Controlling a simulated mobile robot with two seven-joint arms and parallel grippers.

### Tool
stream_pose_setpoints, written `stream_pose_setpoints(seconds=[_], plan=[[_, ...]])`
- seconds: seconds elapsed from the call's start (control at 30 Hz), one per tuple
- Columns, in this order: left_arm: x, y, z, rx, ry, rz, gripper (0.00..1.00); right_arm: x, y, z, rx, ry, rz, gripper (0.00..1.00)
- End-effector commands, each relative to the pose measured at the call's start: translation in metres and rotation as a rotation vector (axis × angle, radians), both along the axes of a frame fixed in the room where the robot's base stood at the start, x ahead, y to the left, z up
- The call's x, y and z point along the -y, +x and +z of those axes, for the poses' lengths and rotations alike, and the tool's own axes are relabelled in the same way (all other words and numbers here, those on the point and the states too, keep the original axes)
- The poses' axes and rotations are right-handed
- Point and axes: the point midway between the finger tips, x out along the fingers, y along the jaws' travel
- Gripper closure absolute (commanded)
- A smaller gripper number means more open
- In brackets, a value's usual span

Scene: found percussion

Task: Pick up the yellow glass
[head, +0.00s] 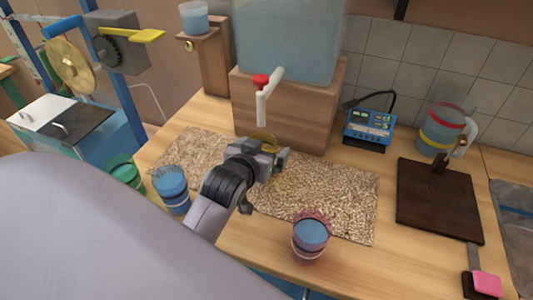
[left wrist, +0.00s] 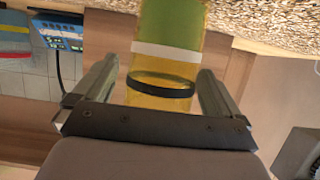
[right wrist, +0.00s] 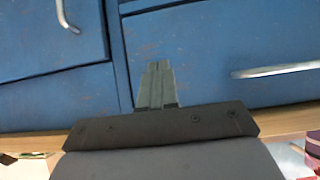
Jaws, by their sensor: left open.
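The yellow glass (left wrist: 163,90) shows in the left wrist view, with a green section, a white band and a black band. It stands between the two spread fingers of my left gripper (left wrist: 157,78), with a gap visible on each side. In the head view, only a bit of the yellow glass (head: 262,138) shows behind my left gripper (head: 273,155), at the far edge of the speckled mat below the tap. My right gripper (right wrist: 156,85) is shut and empty in front of blue drawers.
A blue glass (head: 171,187) and a green glass (head: 121,170) stand left of my left arm. A reddish glass (head: 309,240) stands at the mat's front edge. The wooden block (head: 300,115) under the tank rises just behind. A dark board (head: 437,205) lies at right.

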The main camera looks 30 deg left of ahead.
Motion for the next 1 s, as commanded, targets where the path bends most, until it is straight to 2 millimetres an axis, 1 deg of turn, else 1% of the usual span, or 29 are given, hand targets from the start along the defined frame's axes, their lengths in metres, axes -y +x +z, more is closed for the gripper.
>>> stream_pose_setpoints(seconds=[0.17, 0.2, 0.27, 0.3, 0.4, 0.43, 0.47, 0.77, 1.0], plan=[[0.0, 0.0, 0.0, 0.0, -0.001, 0.0, 0.02, 0.0, 0.0, 0.0, 0.0, 0.0, 0.0, 1.0], [0.0, 0.0, 0.0, 0.0, -0.001, 0.0, 0.08, 0.0, 0.0, 0.0, -0.001, 0.001, -0.001, 1.0], [0.0, 0.0, 0.0, 0.0, -0.001, 0.0, 0.28, 0.0, -0.001, -0.001, -0.002, 0.0, -0.001, 1.0], [0.0, 0.0, 0.0, 0.0, -0.001, 0.0, 0.41, 0.0, -0.001, -0.001, -0.003, 0.0, -0.001, 1.0], [0.0, 0.0, 0.0, 0.0, -0.001, 0.0, 0.7, 0.0, -0.001, -0.001, -0.003, 0.0, -0.001, 1.0], [0.0, 0.0, 0.001, 0.004, 0.0, 0.0, 0.7, 0.0, -0.001, -0.001, -0.003, 0.0, -0.001, 1.0], [0.0, 0.0, 0.001, 0.004, 0.0, 0.0, 0.76, 0.0, -0.001, -0.001, -0.003, 0.0, -0.001, 1.0], [0.0, 0.001, 0.002, 0.003, 0.001, 0.0, 0.76, 0.0, -0.001, -0.001, -0.003, 0.0, -0.001, 1.0], [0.0, 0.007, 0.013, 0.006, 0.0, -0.001, 0.76, -0.001, -0.001, -0.001, -0.003, 0.002, -0.002, 1.0]])
